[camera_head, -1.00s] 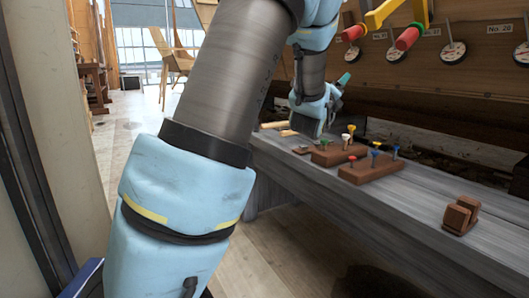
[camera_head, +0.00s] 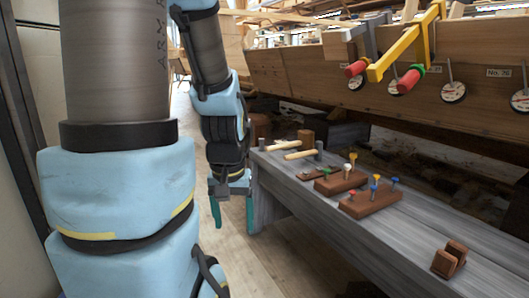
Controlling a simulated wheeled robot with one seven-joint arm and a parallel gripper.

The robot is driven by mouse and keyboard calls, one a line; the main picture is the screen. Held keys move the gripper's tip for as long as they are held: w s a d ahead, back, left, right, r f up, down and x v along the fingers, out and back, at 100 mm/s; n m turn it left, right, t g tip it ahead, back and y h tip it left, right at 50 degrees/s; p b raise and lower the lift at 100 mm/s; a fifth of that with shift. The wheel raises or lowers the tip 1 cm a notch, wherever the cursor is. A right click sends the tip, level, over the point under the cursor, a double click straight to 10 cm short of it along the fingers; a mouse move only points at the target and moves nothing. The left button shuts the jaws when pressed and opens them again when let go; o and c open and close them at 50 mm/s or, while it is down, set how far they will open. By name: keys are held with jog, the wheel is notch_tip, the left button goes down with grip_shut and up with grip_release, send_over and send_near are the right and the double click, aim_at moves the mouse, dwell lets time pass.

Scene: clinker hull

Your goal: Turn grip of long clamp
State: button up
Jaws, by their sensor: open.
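Yellow clamp parts (camera_head: 398,50) are fixed at the upper edge of the wooden hull. Two red grips hang there: the left grip (camera_head: 356,68), and the right grip (camera_head: 408,81) with a green collar. I cannot tell for sure which grip belongs to the long clamp. My gripper (camera_head: 232,212) is open and empty, its teal fingers pointing down beside the left end of the bench. It is well left of and below both grips, touching neither.
The grey bench (camera_head: 400,225) runs below the hull (camera_head: 300,72). On it are mallets (camera_head: 304,146), brown blocks with coloured pegs (camera_head: 370,200) and a small brown block (camera_head: 449,258). Round dials (camera_head: 453,92) hang on the hull. The floor left of the bench is clear.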

notch_tip(320, 180, up, 37)
jog(key=p, duration=3.5)
jog(key=shift+w, duration=0.15)
jog(key=shift+d, duration=0.15)
